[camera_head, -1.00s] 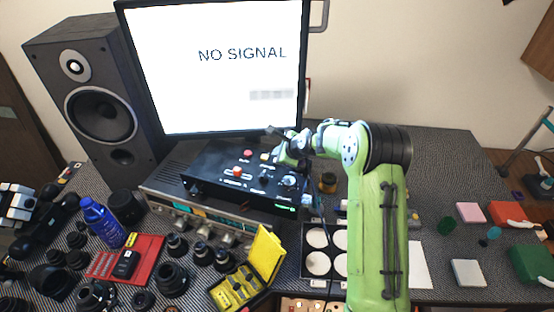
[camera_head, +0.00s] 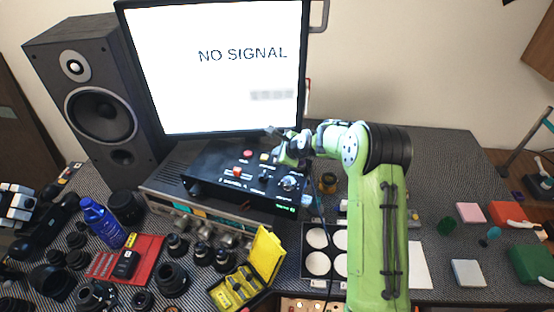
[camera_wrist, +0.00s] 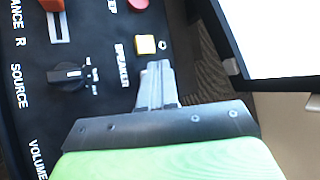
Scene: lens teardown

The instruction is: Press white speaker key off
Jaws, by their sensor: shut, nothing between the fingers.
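The speaker key (camera_wrist: 145,44) is a small square that looks yellowish-white in the wrist view, beside the partly covered "SPEAKER" lettering on a black control box. A small round light or stud (camera_wrist: 161,44) sits beside the key. My gripper (camera_wrist: 158,65) is shut and empty, its fingertips close to the key's near edge. I cannot tell whether they touch it. In the head view the key (camera_head: 264,156) shows small on top of the black box (camera_head: 215,165), and my wrist comes down from the right over the box, near the key.
A source knob (camera_wrist: 69,73) and a slider (camera_wrist: 57,28) lie left of the key in the wrist view; a red button (camera_wrist: 138,4) lies beyond it. The monitor (camera_head: 220,80) stands behind the box. A silver amplifier (camera_head: 160,200) is underneath. A yellow case (camera_head: 265,260) stands in front.

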